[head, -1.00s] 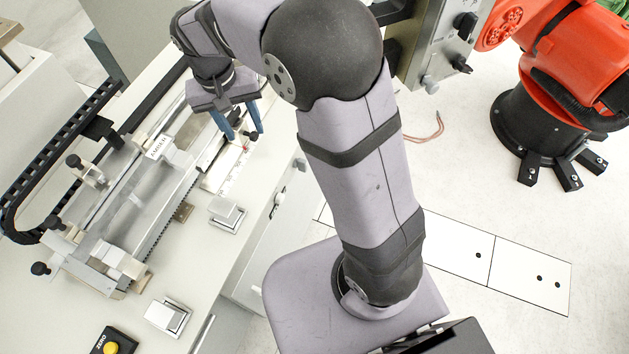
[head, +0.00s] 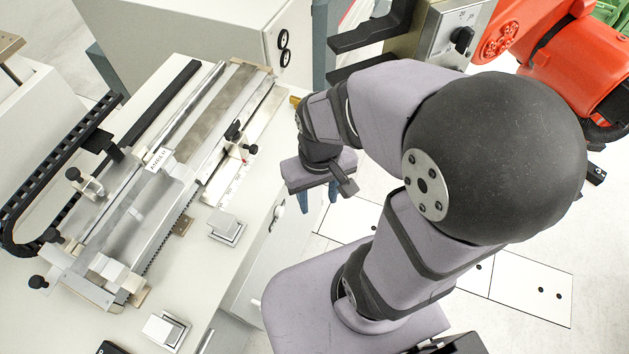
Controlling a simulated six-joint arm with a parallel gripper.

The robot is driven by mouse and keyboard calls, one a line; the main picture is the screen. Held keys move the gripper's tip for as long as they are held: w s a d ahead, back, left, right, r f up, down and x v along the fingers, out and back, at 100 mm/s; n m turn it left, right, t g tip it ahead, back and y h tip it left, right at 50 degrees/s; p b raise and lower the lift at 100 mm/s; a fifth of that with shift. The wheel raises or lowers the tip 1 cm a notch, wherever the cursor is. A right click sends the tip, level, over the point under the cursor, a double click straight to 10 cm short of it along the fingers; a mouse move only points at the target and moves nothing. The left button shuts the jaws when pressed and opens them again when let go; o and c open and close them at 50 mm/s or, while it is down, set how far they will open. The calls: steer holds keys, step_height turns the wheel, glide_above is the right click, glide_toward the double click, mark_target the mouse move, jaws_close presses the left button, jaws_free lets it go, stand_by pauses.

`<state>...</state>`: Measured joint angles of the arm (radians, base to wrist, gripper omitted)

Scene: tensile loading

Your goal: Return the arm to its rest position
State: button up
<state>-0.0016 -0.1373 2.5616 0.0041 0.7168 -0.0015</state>
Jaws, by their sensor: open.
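My gripper (head: 318,198) hangs at the end of my folded arm, right of the bench and over the floor gap near my base. Its blue fingers point down, stand apart and hold nothing that I can see. The fingers are partly hidden by the gripper body. My arm's large dark elbow joint fills the right middle of the head view.
The bench (head: 190,262) with a metal measuring rig (head: 150,170) lies to the left. Two small square blocks (head: 226,226) (head: 165,330) sit on it. A grey cabinet (head: 200,35) stands behind. A red robot arm (head: 560,60) is at the upper right.

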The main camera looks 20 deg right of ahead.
step_height(320, 180, down, 10)
steer(key=b, duration=0.9)
steer(key=shift+b, duration=0.4)
steer(key=shift+r, duration=0.1)
